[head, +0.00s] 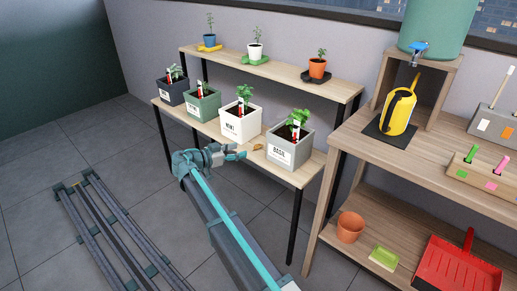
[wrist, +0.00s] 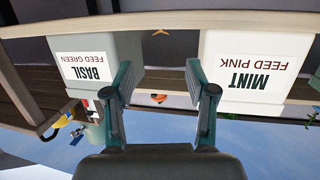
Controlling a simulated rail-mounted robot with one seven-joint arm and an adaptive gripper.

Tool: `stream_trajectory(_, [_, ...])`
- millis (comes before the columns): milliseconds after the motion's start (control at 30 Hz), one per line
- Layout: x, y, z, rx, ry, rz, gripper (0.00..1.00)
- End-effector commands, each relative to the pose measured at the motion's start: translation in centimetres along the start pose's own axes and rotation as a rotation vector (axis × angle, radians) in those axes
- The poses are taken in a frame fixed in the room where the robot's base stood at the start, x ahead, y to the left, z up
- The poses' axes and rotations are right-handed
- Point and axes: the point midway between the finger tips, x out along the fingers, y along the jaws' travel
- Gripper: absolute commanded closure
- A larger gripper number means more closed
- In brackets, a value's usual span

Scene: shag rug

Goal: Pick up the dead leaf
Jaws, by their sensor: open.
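The dead leaf (head: 257,147) is a small brown curl on the lower shelf, between the white MINT pot (head: 231,126) and the grey BASIL pot (head: 293,154). In the wrist view, which is upside down, the leaf (wrist: 160,32) shows at the shelf between the two pots. My gripper (head: 243,155) is just in front of the shelf, left of the leaf in the head view. In the wrist view my gripper (wrist: 160,70) has its fingers spread, with nothing between them, and the leaf lies beyond the fingertips. The gripper is apart from the leaf.
The MINT pot (wrist: 258,65) and BASIL pot (wrist: 98,62) flank the gap closely. The shelf edge (wrist: 190,22) runs across it. An upper shelf (head: 275,74) with small potted plants is above. A wooden bench (head: 440,160) stands right.

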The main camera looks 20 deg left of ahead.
Motion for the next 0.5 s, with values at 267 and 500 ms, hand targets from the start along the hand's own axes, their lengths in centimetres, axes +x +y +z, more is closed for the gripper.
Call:
stream_trajectory(267, [3.7, 0.1, 0.2, -0.001, -0.002, 0.002, 0.44])
stream_trajectory(500, [5.3, 0.0, 0.5, -0.002, -0.003, 0.003, 0.44])
